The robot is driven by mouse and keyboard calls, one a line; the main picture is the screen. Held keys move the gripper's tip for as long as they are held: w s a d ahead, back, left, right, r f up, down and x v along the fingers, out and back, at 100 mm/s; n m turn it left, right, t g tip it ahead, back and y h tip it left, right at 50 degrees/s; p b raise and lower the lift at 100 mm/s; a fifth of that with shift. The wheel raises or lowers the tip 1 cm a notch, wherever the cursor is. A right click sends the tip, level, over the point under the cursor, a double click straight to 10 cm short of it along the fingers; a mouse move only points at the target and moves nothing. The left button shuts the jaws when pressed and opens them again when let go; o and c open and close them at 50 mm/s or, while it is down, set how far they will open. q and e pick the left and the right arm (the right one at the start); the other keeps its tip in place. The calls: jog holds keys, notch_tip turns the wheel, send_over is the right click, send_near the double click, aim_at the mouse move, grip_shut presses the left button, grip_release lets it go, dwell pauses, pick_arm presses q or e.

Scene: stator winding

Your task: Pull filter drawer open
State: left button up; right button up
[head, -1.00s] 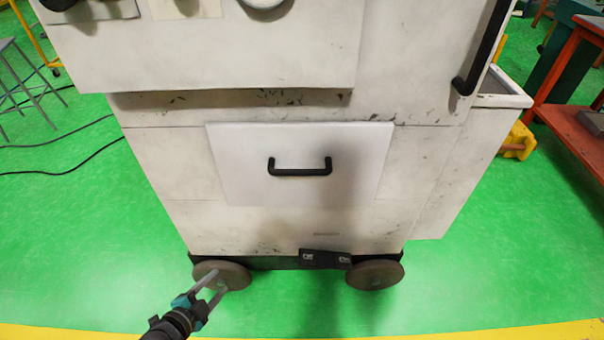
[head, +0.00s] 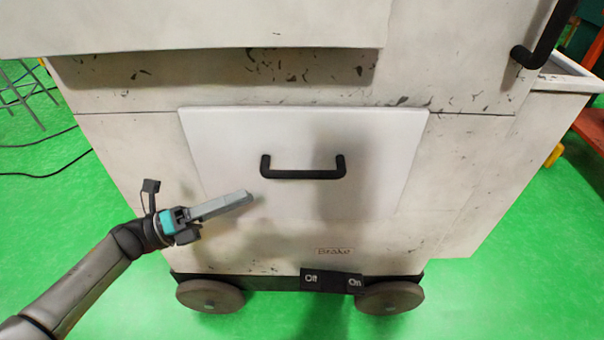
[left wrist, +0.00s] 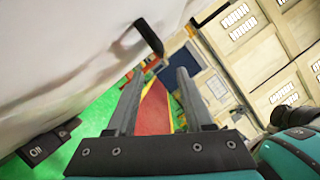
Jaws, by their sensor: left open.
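The filter drawer (head: 390,140) is a pale panel low on the front of a scuffed white cabinet, and it looks pushed in. Its black bar handle (head: 303,174) is at mid-panel; a black handle (left wrist: 149,38) also shows in the left wrist view, beyond the fingertips. My left gripper (head: 246,197) is in front of the drawer, left of and below the handle, not touching it. In the left wrist view its two fingers (left wrist: 158,78) are apart with nothing between them. My right gripper is in neither view.
The white cabinet (head: 110,130) stands on brown wheels (head: 209,296). A black Off/On switch (head: 330,280) sits at its bottom edge. Another black handle (head: 545,40) is at upper right.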

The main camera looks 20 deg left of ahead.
aim_at(302, 171)
pick_arm(q)
jog(key=b+x, duration=0.1)
jog(key=x, duration=1.1)
jog(key=shift+w+d+b, duration=0.25)
jog(key=shift+w+b, duration=0.1)
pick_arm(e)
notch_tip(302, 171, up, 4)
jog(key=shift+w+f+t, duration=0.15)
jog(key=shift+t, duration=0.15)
pick_arm(q)
grip_shut()
